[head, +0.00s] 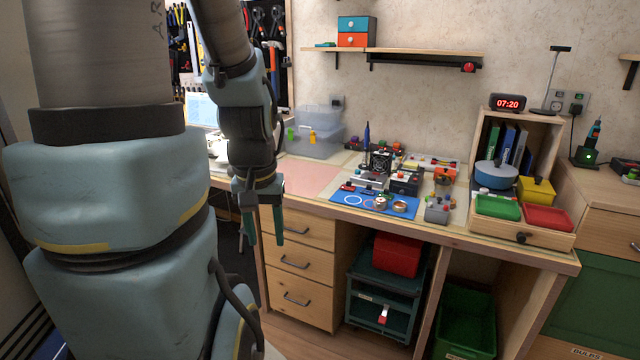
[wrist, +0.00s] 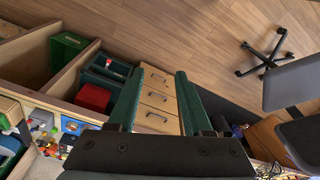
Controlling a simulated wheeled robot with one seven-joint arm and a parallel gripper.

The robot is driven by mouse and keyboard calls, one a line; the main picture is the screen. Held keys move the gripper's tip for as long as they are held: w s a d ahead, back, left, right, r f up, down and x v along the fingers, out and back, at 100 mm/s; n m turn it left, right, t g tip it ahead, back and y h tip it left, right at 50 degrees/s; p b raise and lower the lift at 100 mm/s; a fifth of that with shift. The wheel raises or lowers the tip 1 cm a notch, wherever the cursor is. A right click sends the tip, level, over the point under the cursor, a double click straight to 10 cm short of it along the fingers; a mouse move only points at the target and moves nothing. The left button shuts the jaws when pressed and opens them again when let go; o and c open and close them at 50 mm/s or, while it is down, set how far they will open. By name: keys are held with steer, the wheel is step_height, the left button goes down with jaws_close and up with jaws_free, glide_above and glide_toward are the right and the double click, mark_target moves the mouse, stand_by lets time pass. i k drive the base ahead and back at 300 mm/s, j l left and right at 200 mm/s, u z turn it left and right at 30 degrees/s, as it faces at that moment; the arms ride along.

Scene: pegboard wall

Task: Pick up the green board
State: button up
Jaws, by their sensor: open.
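I cannot single out a green board for certain in either view. The clearest flat green thing is a shallow green tray (head: 497,207) at the right end of the workbench, beside a red tray (head: 548,217). Small electronic parts crowd the bench on and around a blue mat (head: 348,201), too small to tell apart. My gripper (head: 265,238) points down in front of the bench's left part, left of all these. In the wrist view my gripper (wrist: 160,75) has its two teal fingers apart with nothing between them.
Wooden drawers (head: 304,262) stand under the bench near my gripper. A teal cart with a red box (head: 397,254) and a green bin (head: 465,318) fill the bays beside them. A pink mat (head: 308,177) is bare. An office chair (wrist: 290,85) stands on the floor.

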mark_target(387, 195)
steer(key=i+l+u, duration=0.1)
steer(key=l+u, duration=0.2)
steer(key=i+l+u, duration=0.1)
steer(key=l+u, duration=0.25)
steer(key=l, duration=0.15)
steer(key=l+u, duration=0.4)
steer(key=l, duration=1.15)
